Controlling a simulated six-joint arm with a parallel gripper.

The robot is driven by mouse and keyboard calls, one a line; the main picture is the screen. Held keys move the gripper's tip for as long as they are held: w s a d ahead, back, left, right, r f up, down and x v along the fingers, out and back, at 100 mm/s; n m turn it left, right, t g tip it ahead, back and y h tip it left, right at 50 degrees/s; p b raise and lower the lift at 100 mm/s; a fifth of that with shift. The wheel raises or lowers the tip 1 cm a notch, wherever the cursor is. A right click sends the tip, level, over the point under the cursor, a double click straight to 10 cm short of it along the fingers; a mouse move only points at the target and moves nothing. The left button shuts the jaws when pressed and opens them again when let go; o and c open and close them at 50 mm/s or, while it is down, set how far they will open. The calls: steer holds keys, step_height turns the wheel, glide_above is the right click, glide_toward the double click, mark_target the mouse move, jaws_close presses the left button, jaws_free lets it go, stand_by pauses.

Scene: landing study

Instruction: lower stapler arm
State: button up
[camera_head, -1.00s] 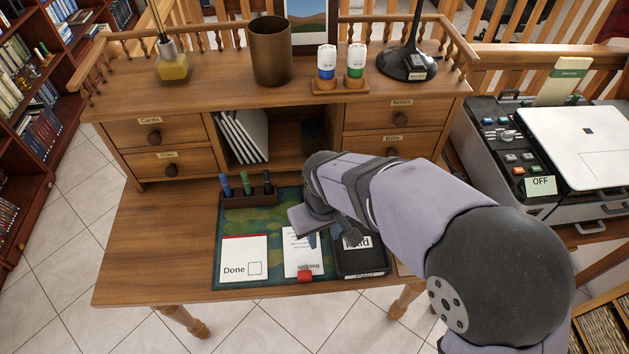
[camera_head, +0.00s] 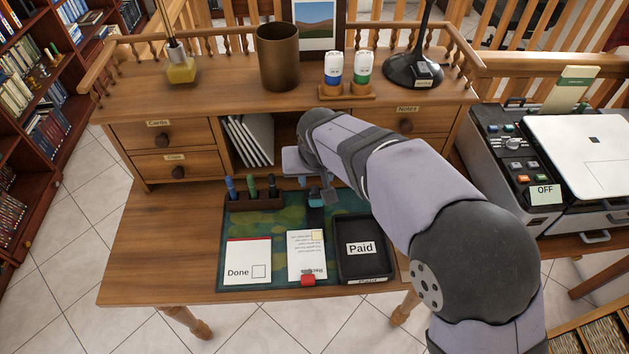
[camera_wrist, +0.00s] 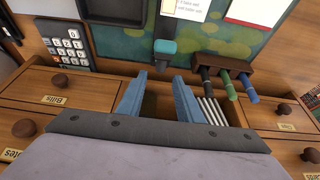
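The stapler, teal and black, lies on the green mat behind the receipt. Its teal end (camera_head: 315,193) shows just below my gripper in the head view. In the wrist view the teal end (camera_wrist: 165,47) is ahead of the fingertips, with its black body running away from them. I cannot tell how far its arm is raised. My gripper (camera_wrist: 159,75) is open and empty, its two blue fingers apart. In the head view it hangs near the drawers, partly hidden by my arm. The receipt (camera_head: 304,262) has a pale square on its upper corner and a red piece (camera_head: 308,280) at its front edge.
A pen holder (camera_head: 254,202) with several pens stands left of the stapler. A black Paid tray (camera_head: 364,278) is at right and a Done card (camera_head: 246,262) at left. A calculator (camera_wrist: 68,45) shows in the wrist view. The desk's left side is clear.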

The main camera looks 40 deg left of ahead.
mark_target(314, 186)
steer(key=shift+p+x, duration=0.35)
steer(key=shift+x, duration=1.8)
steer(key=shift+c, duration=0.6)
jaws_close()
